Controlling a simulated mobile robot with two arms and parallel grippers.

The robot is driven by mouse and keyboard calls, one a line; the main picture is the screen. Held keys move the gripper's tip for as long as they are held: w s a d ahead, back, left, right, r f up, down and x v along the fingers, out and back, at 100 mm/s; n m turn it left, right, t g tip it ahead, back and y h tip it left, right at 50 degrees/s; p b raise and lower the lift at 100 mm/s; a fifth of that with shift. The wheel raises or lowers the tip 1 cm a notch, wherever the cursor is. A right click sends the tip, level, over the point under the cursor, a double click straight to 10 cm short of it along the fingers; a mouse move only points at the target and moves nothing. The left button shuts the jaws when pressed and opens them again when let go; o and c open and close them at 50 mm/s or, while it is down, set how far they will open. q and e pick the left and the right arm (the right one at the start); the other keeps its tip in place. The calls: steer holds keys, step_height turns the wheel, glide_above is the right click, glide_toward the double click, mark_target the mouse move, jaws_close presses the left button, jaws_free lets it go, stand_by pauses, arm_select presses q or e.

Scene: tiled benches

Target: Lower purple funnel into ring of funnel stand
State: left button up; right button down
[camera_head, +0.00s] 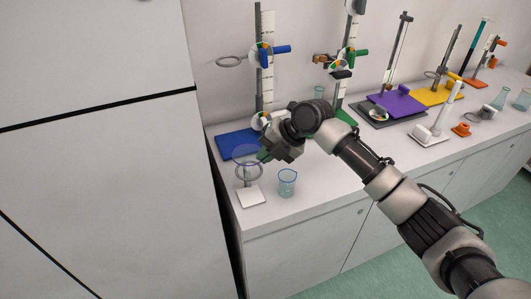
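The purple funnel (244,153) is translucent and shows just above the ring of the small funnel stand. The funnel stand (251,197) has a white square base near the bench's left front corner. Its grey ring (249,178) is below the funnel's wide mouth. My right gripper (264,155) reaches in from the right, with its fingertips at the funnel's right side, and appears shut on it. The wrist partly hides the fingers. The funnel's stem is hard to make out, and I cannot tell whether it is inside the ring. My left gripper is not in view.
A teal beaker (287,182) stands right of the stand, below my wrist. A blue-based stand (233,143) with a clamp and ring is behind. More stands and glassware line the bench to the right. A tall white cabinet (95,150) fills the left.

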steer(key=shift+f+b, duration=1.4)
steer(key=shift+f, duration=0.55)
steer(key=c, duration=1.3)
jaws_free()
steer(key=shift+o, duration=0.2)
steer(key=b+v, duration=0.2)
steer(key=v, duration=0.9)
